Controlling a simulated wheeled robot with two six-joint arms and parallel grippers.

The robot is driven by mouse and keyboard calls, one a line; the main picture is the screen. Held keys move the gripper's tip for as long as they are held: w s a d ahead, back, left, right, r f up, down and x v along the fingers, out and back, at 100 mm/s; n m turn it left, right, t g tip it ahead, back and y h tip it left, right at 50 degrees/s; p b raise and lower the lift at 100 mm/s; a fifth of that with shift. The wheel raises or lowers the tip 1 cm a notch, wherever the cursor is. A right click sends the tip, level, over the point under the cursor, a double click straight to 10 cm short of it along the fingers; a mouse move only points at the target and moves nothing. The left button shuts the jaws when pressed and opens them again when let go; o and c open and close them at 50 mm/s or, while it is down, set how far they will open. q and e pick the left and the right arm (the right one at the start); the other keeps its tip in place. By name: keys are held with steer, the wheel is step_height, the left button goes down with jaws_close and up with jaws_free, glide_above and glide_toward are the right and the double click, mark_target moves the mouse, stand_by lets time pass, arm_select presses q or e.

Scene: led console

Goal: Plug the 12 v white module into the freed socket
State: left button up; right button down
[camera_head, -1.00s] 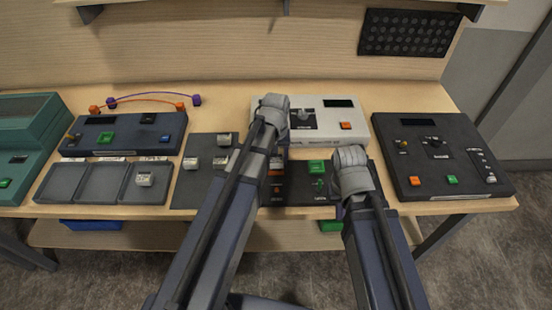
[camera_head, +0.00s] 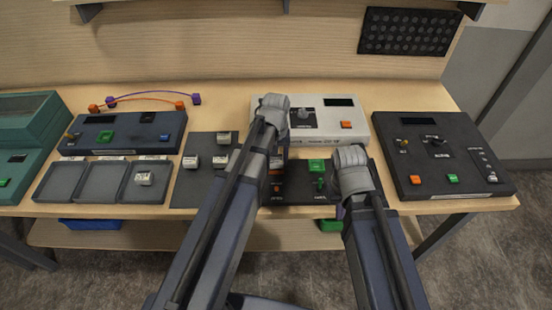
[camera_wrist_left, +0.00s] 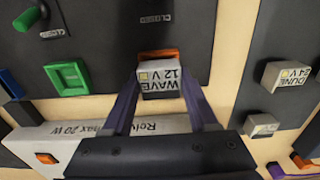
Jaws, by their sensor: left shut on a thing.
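The white module marked WAVE 12 V (camera_wrist_left: 160,80) is between the purple fingers of my left gripper (camera_wrist_left: 163,98) in the left wrist view. The gripper is shut on it. An orange socket (camera_wrist_left: 158,54) on the dark board shows just behind the module's edge, so the module is over or at it. I cannot tell whether it is seated. In the head view my left gripper (camera_head: 279,165) is over the dark board (camera_head: 298,197), largely hidden by its arm. My right gripper (camera_head: 341,212) is mostly hidden behind its own wrist, at the board's right side.
A green socket (camera_wrist_left: 70,78) and a green lever (camera_wrist_left: 27,18) are on the same board. A DUNE 24 V module (camera_wrist_left: 287,75) stands on the neighbouring board. A white console (camera_head: 345,138) is behind, and a black console (camera_head: 440,160) is to the right.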

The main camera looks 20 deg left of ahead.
arm_select(q)
steer(key=o, duration=1.6)
steer(key=shift+c, duration=0.2)
steer(key=shift+r, duration=0.1)
steer(key=shift+r+p, duration=3.45)
steer(key=shift+p, duration=0.1)
